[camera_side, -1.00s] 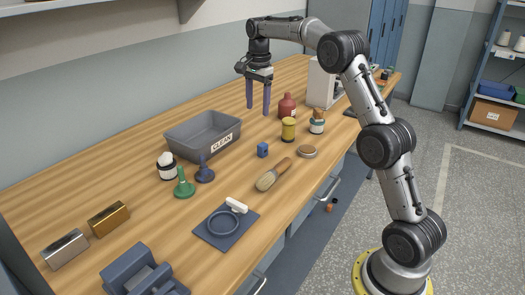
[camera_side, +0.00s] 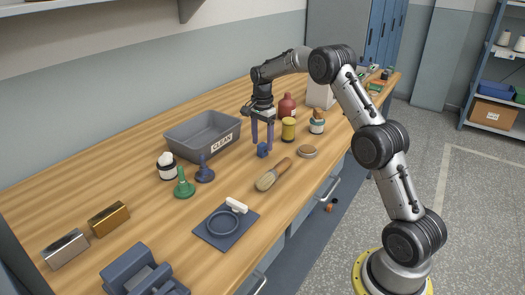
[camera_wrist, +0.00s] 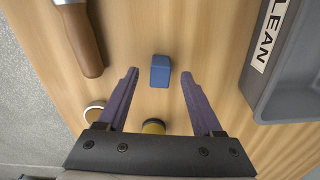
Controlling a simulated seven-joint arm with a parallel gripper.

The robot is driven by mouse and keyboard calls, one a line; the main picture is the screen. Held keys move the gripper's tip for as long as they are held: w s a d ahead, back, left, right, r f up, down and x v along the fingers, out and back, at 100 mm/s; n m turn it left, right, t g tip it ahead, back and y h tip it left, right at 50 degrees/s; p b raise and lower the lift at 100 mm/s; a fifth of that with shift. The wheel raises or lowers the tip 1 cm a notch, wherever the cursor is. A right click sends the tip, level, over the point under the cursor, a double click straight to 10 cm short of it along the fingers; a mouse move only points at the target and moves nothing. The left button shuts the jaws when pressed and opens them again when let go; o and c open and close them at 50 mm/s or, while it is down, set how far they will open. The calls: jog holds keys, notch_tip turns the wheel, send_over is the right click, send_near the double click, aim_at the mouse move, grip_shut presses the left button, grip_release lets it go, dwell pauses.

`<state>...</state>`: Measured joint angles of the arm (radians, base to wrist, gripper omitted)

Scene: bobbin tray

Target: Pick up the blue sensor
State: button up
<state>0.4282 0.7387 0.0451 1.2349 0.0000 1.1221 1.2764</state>
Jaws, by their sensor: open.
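The blue sensor (camera_side: 262,150) is a small blue block on the wooden bench, between the grey bin and the brush. In the wrist view the blue sensor (camera_wrist: 160,71) lies ahead of my fingertips, roughly centred between them. My gripper (camera_side: 262,146) is open and points down, with its purple fingers close around the sensor in the side view. In the wrist view my gripper (camera_wrist: 160,74) has nothing between its fingers that they touch. The exact height of the fingertips above the bench is hard to tell.
The grey bin labelled CLEAN (camera_side: 203,134) stands left of the sensor. A brush (camera_side: 273,175) lies in front. A yellow-topped jar (camera_side: 288,130), a red bottle (camera_side: 286,106) and a round lid (camera_side: 307,152) are to the right. Dark blue (camera_side: 204,170) and green (camera_side: 184,184) pieces stand left.

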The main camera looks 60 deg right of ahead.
aim_at(263, 144)
notch_tip(263, 144, down, 3)
jog(key=shift+d+f, duration=0.1)
grip_shut()
dwell(0.4)
